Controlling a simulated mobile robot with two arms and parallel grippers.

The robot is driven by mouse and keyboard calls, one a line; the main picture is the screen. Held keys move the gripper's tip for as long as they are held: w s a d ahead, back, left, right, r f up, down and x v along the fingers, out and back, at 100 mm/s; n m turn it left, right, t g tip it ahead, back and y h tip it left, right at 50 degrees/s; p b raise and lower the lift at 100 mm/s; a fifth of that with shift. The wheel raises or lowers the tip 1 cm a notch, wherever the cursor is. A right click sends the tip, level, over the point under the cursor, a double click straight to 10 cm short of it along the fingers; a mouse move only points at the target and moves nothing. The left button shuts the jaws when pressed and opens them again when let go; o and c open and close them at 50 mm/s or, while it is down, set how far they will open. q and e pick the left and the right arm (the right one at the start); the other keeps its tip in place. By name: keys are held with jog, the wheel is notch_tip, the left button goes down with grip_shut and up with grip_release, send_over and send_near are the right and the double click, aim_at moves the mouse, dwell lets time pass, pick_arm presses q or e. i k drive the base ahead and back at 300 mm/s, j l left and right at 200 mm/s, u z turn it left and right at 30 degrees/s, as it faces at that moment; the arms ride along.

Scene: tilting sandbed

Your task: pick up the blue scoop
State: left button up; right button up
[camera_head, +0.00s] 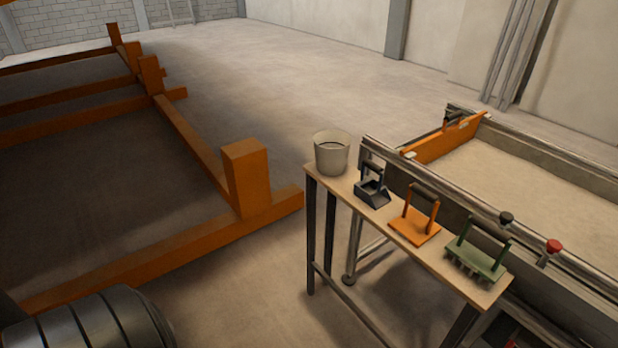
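The scoop (371,193) is a small, dark blue-black open pan with an upright handle. It rests on the narrow wooden-topped table (458,284) between a pale bucket (332,155) and an orange tool. Nothing is touching its handle. Neither of my grippers is in view. A dark ribbed rounded part at the bottom left may be part of me, but I cannot tell.
An orange flat tool (415,228) and a green rake-like tool (474,263) stand on the same table. A sandbed (545,185) with metal rails runs along its right side. Orange beams (245,180) lie at left, with clear floor between.

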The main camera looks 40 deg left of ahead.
aim_at(373, 193)
jog(key=u, duration=0.9)
jog(key=z, duration=1.05)
jog(key=i+j, duration=0.15)
jog(key=j, duration=0.25)
jog(key=i+j+z, duration=0.1)
jog(key=j, duration=0.25)
jog(key=i+j, duration=0.25)
jog(key=j, duration=0.15)
